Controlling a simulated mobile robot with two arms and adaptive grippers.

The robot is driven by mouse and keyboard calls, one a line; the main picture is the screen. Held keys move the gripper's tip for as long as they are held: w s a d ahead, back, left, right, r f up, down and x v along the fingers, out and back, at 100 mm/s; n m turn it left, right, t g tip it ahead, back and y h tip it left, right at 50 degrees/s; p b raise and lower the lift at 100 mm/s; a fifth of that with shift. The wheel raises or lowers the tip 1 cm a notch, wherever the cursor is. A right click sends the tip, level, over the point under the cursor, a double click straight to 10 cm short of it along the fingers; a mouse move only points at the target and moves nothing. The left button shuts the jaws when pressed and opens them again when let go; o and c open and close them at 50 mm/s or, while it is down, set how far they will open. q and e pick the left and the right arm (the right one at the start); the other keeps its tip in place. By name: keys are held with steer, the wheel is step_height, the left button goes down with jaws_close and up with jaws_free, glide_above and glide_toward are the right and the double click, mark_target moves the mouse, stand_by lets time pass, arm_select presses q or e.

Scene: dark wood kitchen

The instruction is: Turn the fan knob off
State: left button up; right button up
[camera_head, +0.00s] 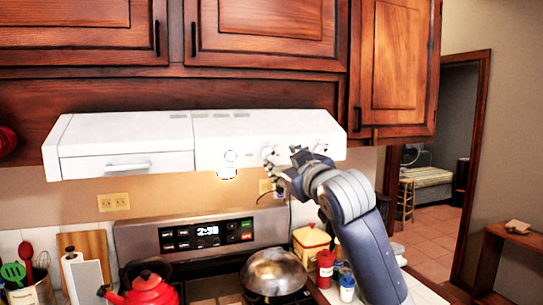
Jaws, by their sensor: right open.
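The white range hood (215,145) hangs under the wooden cabinets. On its front face, toward the right, are two round knobs: one knob (269,153) is just by my right gripper's fingers, and the other knob (321,147) is further right. The picture does not show which of them is the fan knob, or how either is set. My right gripper (284,163) is open and empty, raised in front of the hood's lower right part. Whether a finger touches the nearer knob cannot be told. My left gripper is not in view.
Below the hood are the stove panel (208,234), a red kettle (150,290) and a lidded pan (275,272). Jars, including a red one (325,268), stand beside my right arm. Cabinets (265,32) overhang the hood. A doorway opens at right.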

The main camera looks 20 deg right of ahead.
mark_target(270, 156)
steer(key=w+p, duration=0.4)
steer(key=w, duration=0.4)
steer(key=shift+w+a, duration=0.15)
steer(key=shift+w, duration=0.15)
steer(key=shift+w+f+p, duration=0.15)
steer(key=shift+w+p, duration=0.2)
steer(key=shift+w, duration=0.35)
steer(key=c, duration=1.1)
